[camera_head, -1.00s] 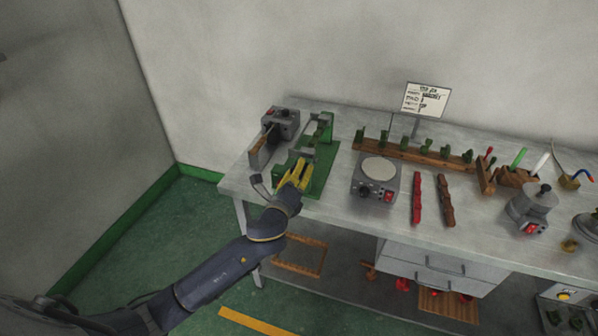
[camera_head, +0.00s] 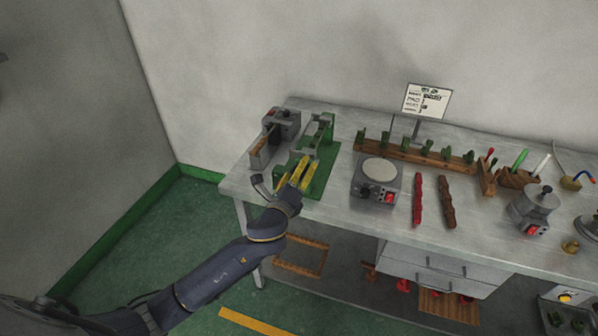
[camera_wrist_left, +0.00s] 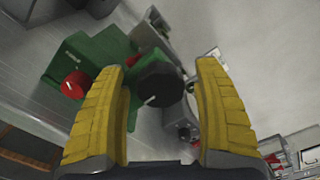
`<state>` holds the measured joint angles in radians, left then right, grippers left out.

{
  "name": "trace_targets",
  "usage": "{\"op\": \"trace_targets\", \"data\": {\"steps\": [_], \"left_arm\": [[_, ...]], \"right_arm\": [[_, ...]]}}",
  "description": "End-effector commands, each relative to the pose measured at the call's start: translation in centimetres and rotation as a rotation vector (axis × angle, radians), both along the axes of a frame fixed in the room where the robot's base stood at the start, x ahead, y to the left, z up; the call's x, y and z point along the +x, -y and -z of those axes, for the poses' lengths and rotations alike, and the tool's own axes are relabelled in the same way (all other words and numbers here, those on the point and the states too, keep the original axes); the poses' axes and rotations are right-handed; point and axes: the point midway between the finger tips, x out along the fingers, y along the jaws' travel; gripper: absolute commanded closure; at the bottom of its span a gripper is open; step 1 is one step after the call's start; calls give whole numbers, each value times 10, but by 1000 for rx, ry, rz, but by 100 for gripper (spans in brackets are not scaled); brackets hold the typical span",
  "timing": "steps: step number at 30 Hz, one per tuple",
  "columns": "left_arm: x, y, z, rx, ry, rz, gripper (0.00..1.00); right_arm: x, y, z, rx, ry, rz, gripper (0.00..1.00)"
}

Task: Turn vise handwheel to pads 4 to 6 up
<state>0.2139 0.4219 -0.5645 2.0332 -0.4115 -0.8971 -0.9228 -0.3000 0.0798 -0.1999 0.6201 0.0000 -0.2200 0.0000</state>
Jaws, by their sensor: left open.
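The vise stands on a green base (camera_head: 325,163) near the left end of the bench, with a grey part on top. In the left wrist view, its green body (camera_wrist_left: 98,55) shows with a red knob (camera_wrist_left: 75,84) on its side. A black round handwheel (camera_wrist_left: 158,84) with a white mark shows between the yellow fingers. My left gripper (camera_head: 301,163) is open at the vise's near side, its fingers on either side of the wheel in the wrist view. I cannot tell whether they touch it. In the head view the gripper hides the wheel. My right gripper is not in view.
A grey box machine (camera_head: 281,123) stands close to the left of the vise. A round-topped hot plate (camera_head: 378,180) stands to its right, with a wooden rack (camera_head: 415,153) of green pieces behind. A sign (camera_head: 426,100) stands at the back. Red and brown strips lie farther right.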

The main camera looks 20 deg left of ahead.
Motion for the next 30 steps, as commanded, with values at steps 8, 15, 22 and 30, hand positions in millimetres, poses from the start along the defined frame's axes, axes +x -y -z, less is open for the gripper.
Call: {"op": "trace_targets", "data": {"steps": [8, 15, 22, 30], "left_arm": [[-12, 0, 1, -1, -3, 2, 32], [-52, -1, 2, -1, -3, 2, 32], [-89, -4, 1, 0, -2, 0, 32], [-114, -5, 1, 0, -1, -1, 32]], "right_arm": [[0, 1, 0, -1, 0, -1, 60], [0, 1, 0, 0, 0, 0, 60], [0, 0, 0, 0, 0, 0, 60], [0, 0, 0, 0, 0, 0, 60]]}}
